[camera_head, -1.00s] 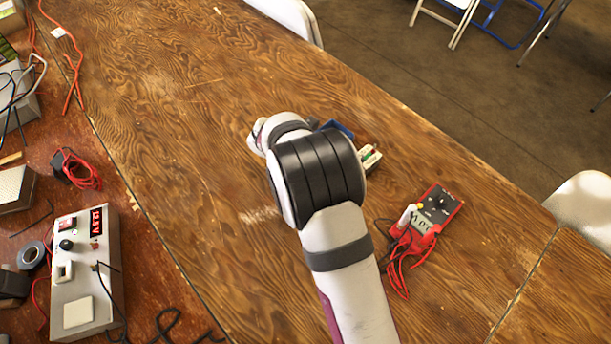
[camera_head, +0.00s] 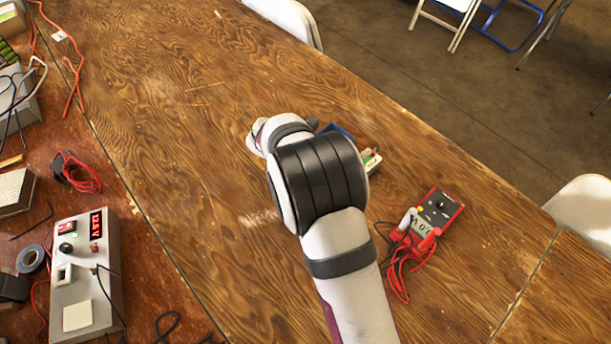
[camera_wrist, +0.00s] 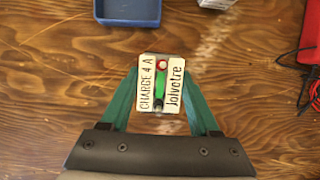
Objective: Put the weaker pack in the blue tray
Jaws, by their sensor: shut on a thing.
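In the wrist view my gripper (camera_wrist: 160,78) is shut on a pale pack (camera_wrist: 145,88) with a green strip and a red dot. Its faces read "CHARGE 4 A" and what looks like "Jolvotre". How high it is above the wood is hard to tell. The blue tray (camera_wrist: 128,14) is just ahead of it, apart from it, cut by the top edge; the part in view looks empty. In the head view only a corner of the tray (camera_head: 339,130) shows behind my arm. A second pack (camera_head: 371,161) sits right of the tray; its edge shows in the wrist view (camera_wrist: 216,4).
A red-and-black meter (camera_head: 440,206) with red leads lies to the right. A bench supply (camera_head: 86,270), its red display hard to read, and cables are on the left. The wooden table (camera_head: 190,140) is clear left of my arm. Chairs stand beyond its edge.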

